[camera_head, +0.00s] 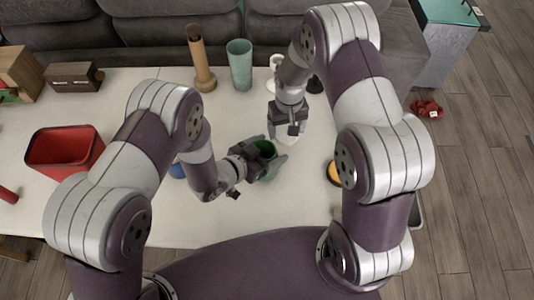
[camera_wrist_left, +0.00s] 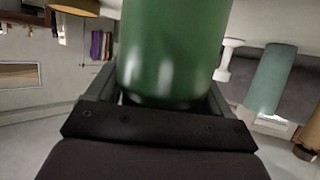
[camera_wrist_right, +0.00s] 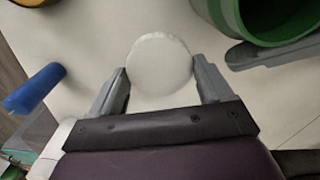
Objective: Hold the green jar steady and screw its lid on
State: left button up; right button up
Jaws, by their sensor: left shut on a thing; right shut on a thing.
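The green jar (camera_head: 263,150) stands open-mouthed over the middle of the table, and it fills the upper middle of the left wrist view (camera_wrist_left: 172,50). My left gripper (camera_head: 268,160) is shut on the jar's sides. In the right wrist view the jar's open rim (camera_wrist_right: 243,18) shows at the top right, with one left finger beside it. My right gripper (camera_head: 290,132) is shut on the round white lid (camera_wrist_right: 160,64), which sits between its fingertips. The lid is beside the jar, apart from its mouth. In the head view the lid is partly hidden by the gripper.
A red bin (camera_head: 62,148) stands at the left. A tan bottle (camera_head: 201,62) and a teal cup (camera_head: 240,66) stand at the back. A yellow-topped object (camera_head: 334,173) lies right of the jar, a blue object (camera_head: 177,170) left of it. The front middle of the table (camera_head: 215,222) is clear.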

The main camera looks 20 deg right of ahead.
pick_arm(q)
notch_tip(320, 180, up, 9)
jog(key=shift+f, duration=0.15)
jog(key=o, duration=0.4)
jog(key=c, duration=0.6)
jog(key=shift+c, duration=0.2)
